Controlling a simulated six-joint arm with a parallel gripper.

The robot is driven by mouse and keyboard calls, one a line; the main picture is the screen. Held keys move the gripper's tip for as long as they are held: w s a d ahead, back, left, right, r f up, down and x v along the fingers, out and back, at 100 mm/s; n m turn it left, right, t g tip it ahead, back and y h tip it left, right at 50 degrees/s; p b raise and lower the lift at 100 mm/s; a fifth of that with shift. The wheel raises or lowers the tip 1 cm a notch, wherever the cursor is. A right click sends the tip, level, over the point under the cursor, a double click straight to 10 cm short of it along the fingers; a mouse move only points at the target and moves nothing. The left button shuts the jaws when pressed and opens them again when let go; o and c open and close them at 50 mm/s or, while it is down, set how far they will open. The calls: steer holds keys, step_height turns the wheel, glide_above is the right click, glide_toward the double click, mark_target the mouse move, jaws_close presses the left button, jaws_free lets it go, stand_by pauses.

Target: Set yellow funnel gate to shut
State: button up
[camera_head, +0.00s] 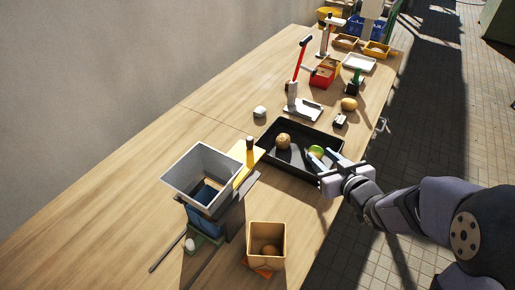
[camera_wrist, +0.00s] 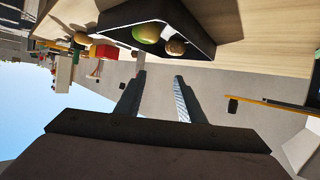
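The grey square funnel (camera_head: 200,172) stands on its stand at the near left of the table. Its yellow gate (camera_head: 247,164) is a flat plate sticking out from under the funnel toward the tray, with an upright black knob (camera_head: 250,144) at its outer end. In the wrist view the gate (camera_wrist: 265,101) shows edge-on at the right, with its knob (camera_wrist: 233,105). My gripper (camera_head: 338,158) is by the right near corner of the black tray, right of the gate and apart from it. In the wrist view its two fingers (camera_wrist: 160,75) are apart with nothing between them.
The black tray (camera_head: 269,160) holds a brown potato (camera_head: 283,141) and a green one (camera_head: 317,152). A tan box (camera_head: 266,230) stands right of the funnel. A white lump (camera_head: 260,111) and a red-handled stand (camera_head: 302,105) are farther back.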

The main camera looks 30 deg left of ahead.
mark_target(250, 148)
steer(key=s+a+r+n+g+y+b, duration=0.25)
steer(key=s+a+n+g+y, duration=0.25)
steer(key=s+a+y, duration=0.5)
steer(key=shift+w+a+h+p, duration=0.4)
steer(key=shift+w+a+h, duration=0.05)
steer(key=shift+a, duration=1.05)
steer(key=shift+w+a+h+p, duration=0.4)
steer(key=shift+w+a, duration=0.05)
steer(key=shift+a, duration=1)
steer(key=shift+w+a+h+p, duration=0.4)
steer(key=shift+w+a+h, duration=0.05)
steer(key=shift+a, duration=1.05)
